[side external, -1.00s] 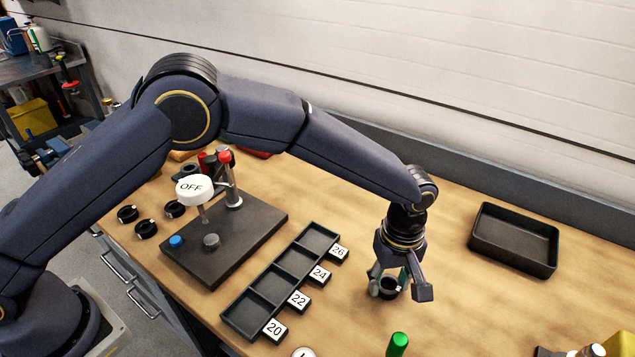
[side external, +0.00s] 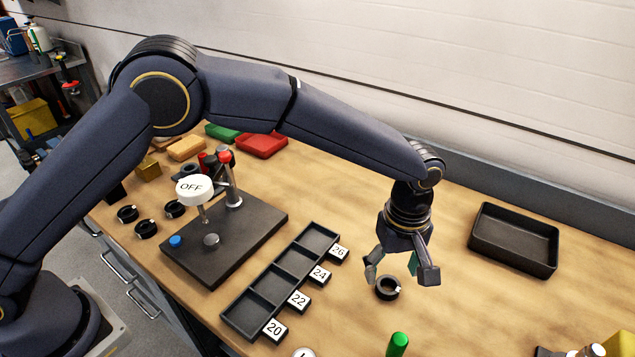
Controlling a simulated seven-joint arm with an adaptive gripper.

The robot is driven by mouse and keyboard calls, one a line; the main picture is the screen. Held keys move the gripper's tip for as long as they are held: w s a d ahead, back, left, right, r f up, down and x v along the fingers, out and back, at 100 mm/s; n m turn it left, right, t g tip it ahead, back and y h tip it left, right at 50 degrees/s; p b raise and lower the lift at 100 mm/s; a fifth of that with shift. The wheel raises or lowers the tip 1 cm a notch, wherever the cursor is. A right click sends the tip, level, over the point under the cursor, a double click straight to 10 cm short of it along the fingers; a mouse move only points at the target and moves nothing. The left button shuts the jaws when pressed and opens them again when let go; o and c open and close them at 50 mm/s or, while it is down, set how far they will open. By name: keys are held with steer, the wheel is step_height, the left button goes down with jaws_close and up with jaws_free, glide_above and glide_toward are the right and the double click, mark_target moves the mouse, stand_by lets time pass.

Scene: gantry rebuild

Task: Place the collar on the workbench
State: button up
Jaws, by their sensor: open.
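A black ring-shaped collar (side external: 387,288) with a small light mark lies flat on the wooden workbench (side external: 430,320), right of the numbered tray. My gripper (side external: 401,273) is open and empty just above the collar. Its fingers are spread and appear clear of it. Several similar black collars lie at the left of the bench, one of them here (side external: 146,229).
A black tray with several compartments (side external: 262,315) and number tags 20 to 26 stands left of the gripper. A dark fixture plate (side external: 245,250) with posts and an OFF sign is further left. An empty black bin (side external: 512,262) stands at right. A green-capped item (side external: 398,343) is in front.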

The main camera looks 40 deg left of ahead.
step_height(320, 180, up, 8)
steer(key=a+r+m+t, duration=0.1)
steer(key=a+r+m, duration=0.1)
steer(key=a+r, duration=0.95)
steer(key=s+a+r+m+t+h, duration=0.1)
steer(key=s+a, duration=0.2)
steer(key=a, duration=0.2)
steer(key=s+a+r+m+t, duration=0.1)
steer(key=s+a+r, duration=0.15)
steer(key=a, duration=0.35)
steer(key=s+a+f+m+t, duration=0.1)
steer(key=s+a+m, duration=0.1)
steer(key=s+a, duration=0.3)
steer(key=s+a+f+m+t+y, duration=0.1)
steer(key=s+a+f+m, duration=0.1)
steer(key=s+a, duration=0.4)
steer(key=s+m, duration=0.1)
steer(key=s, duration=0.3)
steer(key=shift+a+f+t, duration=0.15)
steer(key=shift+t, duration=0.15)
